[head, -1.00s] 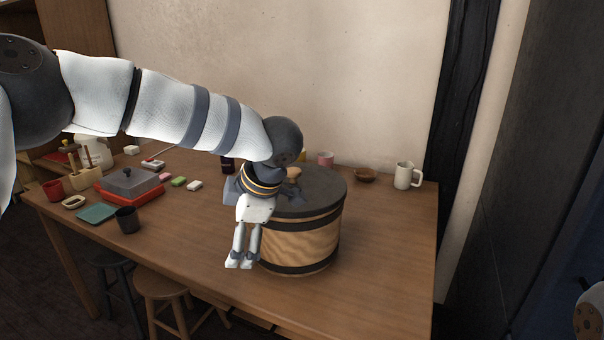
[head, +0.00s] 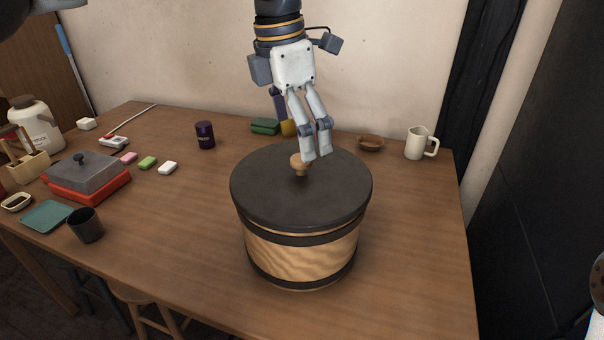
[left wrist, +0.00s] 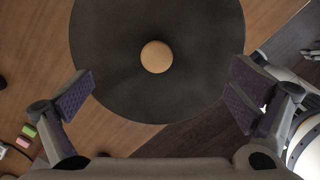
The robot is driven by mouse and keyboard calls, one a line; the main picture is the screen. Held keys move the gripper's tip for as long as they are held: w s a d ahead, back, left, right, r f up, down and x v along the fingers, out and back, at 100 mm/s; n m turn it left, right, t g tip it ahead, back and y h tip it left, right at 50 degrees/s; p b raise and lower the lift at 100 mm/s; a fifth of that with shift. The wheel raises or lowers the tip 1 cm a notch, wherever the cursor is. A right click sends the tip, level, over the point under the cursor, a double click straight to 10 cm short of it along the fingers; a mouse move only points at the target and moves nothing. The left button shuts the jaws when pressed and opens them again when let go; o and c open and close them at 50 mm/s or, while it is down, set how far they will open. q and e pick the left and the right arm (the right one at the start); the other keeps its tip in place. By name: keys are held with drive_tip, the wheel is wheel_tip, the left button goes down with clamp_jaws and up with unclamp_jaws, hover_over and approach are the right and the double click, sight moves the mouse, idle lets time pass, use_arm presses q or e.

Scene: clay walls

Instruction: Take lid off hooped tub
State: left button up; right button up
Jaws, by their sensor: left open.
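The hooped tub (head: 300,254) stands upright on the table, light wood with dark hoops. Its dark round lid (head: 268,198) lies on top, with a pale wooden knob (head: 299,163) at the centre. My left gripper (head: 318,156) hangs pointing down above the lid, close to the knob in the head view. In the left wrist view the gripper (left wrist: 160,101) is open and empty. The lid (left wrist: 115,65) and knob (left wrist: 156,57) lie ahead of its spread fingers, with the knob between them sideways and not touched.
The table (head: 400,255) is clear to the tub's right. A cream mug (head: 416,143) and a brown bowl (head: 370,142) stand behind right. A dark can (head: 205,135) and a red grill pan with grey lid (head: 88,177) are left.

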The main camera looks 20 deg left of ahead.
sight(301, 169)
use_arm(q)
drive_tip(key=f, duration=0.5)
drive_tip(key=shift+w+d+f, duration=0.2)
drive_tip(key=shift+w+f, duration=0.15)
drive_tip(key=shift+w, duration=0.05)
clamp_jaws()
